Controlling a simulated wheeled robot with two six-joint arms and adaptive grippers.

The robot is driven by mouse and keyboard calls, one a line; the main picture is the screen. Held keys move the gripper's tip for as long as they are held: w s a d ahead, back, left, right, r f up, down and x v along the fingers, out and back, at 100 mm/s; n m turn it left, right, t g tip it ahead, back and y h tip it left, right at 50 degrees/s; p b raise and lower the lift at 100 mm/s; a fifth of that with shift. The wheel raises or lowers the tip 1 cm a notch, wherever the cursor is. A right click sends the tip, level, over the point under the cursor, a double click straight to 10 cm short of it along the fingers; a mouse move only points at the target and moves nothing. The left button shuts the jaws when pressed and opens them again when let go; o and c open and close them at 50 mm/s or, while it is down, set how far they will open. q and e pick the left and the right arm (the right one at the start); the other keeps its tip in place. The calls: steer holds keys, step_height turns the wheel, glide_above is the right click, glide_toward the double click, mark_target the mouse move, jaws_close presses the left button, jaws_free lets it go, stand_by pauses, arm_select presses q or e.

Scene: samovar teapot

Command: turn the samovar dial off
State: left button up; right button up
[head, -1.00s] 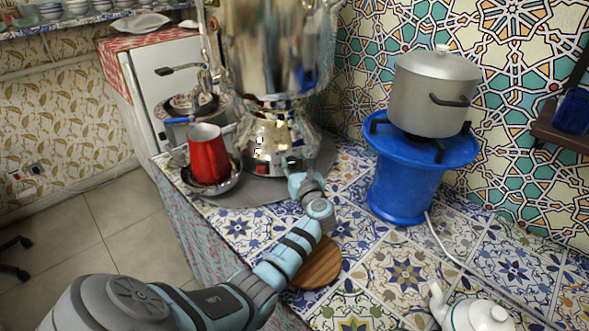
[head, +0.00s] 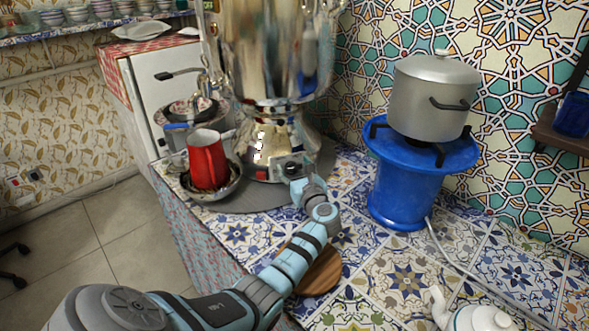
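The large shiny samovar (head: 268,55) stands at the back of the tiled counter, its top cut off by the frame. A small dark dial (head: 291,169) with a reddish spot shows low on the front of its base. My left gripper (head: 297,178) is right at the dial, in front of and just below it. Its fingers are small and partly hidden by the wrist, so I cannot tell whether they are open or shut, or touching the dial. My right gripper is not in view.
A red pitcher (head: 207,160) stands in a metal bowl (head: 213,191) left of the samovar base. A blue stove (head: 402,185) bears a lidded pot (head: 434,95) on the right. A round wooden board (head: 322,272) lies under my arm, and a white teapot (head: 478,317) is at the front.

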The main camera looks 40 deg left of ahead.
arm_select(q)
steer(key=v, duration=1.2)
